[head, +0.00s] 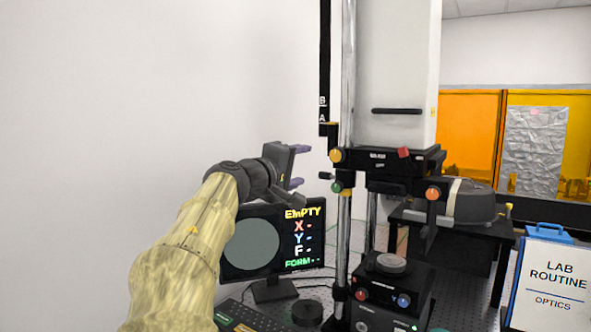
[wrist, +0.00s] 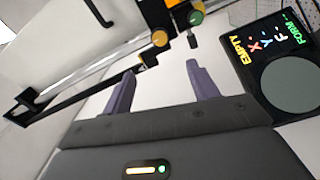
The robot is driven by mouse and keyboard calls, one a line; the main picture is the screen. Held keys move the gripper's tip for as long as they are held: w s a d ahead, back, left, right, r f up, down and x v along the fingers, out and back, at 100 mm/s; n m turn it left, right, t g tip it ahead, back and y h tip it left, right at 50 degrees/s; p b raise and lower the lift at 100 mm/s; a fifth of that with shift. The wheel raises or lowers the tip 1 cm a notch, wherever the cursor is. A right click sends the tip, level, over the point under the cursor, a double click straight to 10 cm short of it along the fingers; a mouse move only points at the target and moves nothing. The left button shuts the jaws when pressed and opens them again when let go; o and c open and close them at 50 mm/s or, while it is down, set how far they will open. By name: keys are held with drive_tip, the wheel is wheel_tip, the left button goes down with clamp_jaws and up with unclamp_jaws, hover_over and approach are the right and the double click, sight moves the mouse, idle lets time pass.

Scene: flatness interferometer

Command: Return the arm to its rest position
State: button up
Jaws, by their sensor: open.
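My arm reaches up from the bottom left in the head view. My gripper (head: 299,167) is raised in front of the wall, above the monitor and left of the interferometer column. In the wrist view my gripper (wrist: 160,88) shows two purple fingers spread apart with nothing between them. The interferometer (head: 395,80) is a tall white and black instrument with coloured knobs; its frame also shows beyond the fingers in the wrist view (wrist: 85,80). The monitor (head: 305,255) reads "EMPTY" with a grey disc; it also shows in the wrist view (wrist: 290,85).
A dark round part sits on the interferometer's lower stage (head: 391,264). A small black disc (head: 307,312) lies on the perforated table. A "LAB ROUTINE" sign (head: 553,285) and a blue case (head: 549,233) are at right. The space left of my arm is clear to the white wall (head: 100,120).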

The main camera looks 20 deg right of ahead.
drive_tip(key=d+f+g+y, duration=0.1)
drive_tip(key=d+f, duration=0.2)
drive_tip(key=f, duration=0.3)
drive_tip(key=d+f+m+g+y, duration=0.1)
drive_tip(key=d+f+y, duration=0.1)
drive_tip(key=f, duration=0.3)
drive_tip(key=d+f+g+y, duration=0.1)
drive_tip(key=d+f, duration=0.2)
drive_tip(key=f, duration=0.3)
drive_tip(key=s+f+m+g+y+p, duration=0.15)
drive_tip(key=s+f+y, duration=0.25)
drive_tip(key=f, duration=0.9)
drive_tip(key=s+a+f+g+y, duration=0.1)
drive_tip(key=s+a+f+y, duration=0.1)
drive_tip(key=s+a+f, duration=0.2)
drive_tip(key=s+a+f+m+g+y, duration=0.1)
drive_tip(key=s+a+f, duration=0.4)
drive_tip(key=s, duration=0.6)
drive_tip(key=s+a+f+m+g+y+p, duration=0.1)
drive_tip(key=s+a+f+g+y, duration=0.1)
drive_tip(key=s+a, duration=0.4)
wheel_tip(320, 180, down, 3)
drive_tip(key=shift+s+r+y, duration=0.15)
drive_tip(key=shift+s+y, duration=0.45)
drive_tip(key=shift+s, duration=0.2)
drive_tip(key=shift+m, duration=0.25)
